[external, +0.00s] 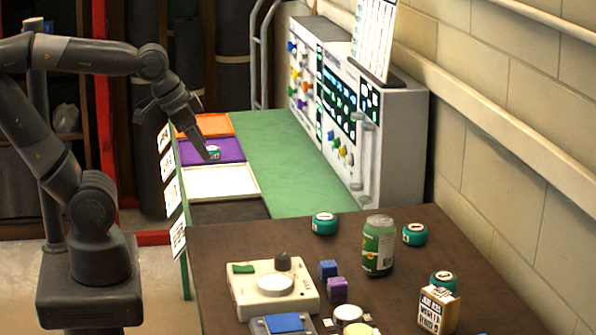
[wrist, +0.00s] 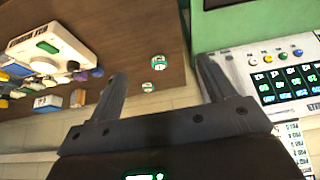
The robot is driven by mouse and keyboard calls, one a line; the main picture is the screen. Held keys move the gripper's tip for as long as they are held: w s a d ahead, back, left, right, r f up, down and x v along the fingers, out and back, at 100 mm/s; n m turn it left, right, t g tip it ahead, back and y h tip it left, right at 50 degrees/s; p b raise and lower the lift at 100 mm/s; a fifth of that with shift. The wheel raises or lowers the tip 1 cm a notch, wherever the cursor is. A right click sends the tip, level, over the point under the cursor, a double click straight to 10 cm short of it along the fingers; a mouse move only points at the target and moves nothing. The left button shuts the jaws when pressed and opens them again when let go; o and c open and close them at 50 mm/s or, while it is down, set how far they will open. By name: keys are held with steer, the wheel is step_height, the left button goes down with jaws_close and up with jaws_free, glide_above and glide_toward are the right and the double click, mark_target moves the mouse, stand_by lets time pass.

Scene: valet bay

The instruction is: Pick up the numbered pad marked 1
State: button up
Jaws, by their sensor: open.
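Several round teal pads with white marked tops show in the external view. One pad (external: 213,153) is in the purple tray (external: 230,146), beside my fingertips in the picture. Others are a pad (external: 325,224) at the brown table's far side, a pad (external: 414,235) right of the can and a pad (external: 443,281) behind a small box. I cannot read which is marked 1. My gripper (external: 203,147) is open and empty, pointing down over the trays. The wrist view shows two pads (wrist: 158,62) (wrist: 148,87) far beyond my spread fingers (wrist: 162,68).
Orange (external: 208,124), white (external: 225,181) and dark trays line the green bench (external: 285,170). A tall control console (external: 395,130) stands at the right. The brown table (external: 215,250) holds a green can (external: 378,247), a white device (external: 272,287), blocks and a lettered box (external: 438,309).

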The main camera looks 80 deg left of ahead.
steer(key=w+d+f, duration=0.1)
steer(key=w+f, duration=0.1)
steer(key=w, duration=1)
steer(key=g, duration=0.1)
glide_toward(323, 217)
steer(key=x, duration=0.9)
steer(key=shift+w+d+f, duration=0.1)
steer(key=shift+f, duration=0.25)
steer(key=shift+c, duration=0.3)
steer(key=c, duration=1)
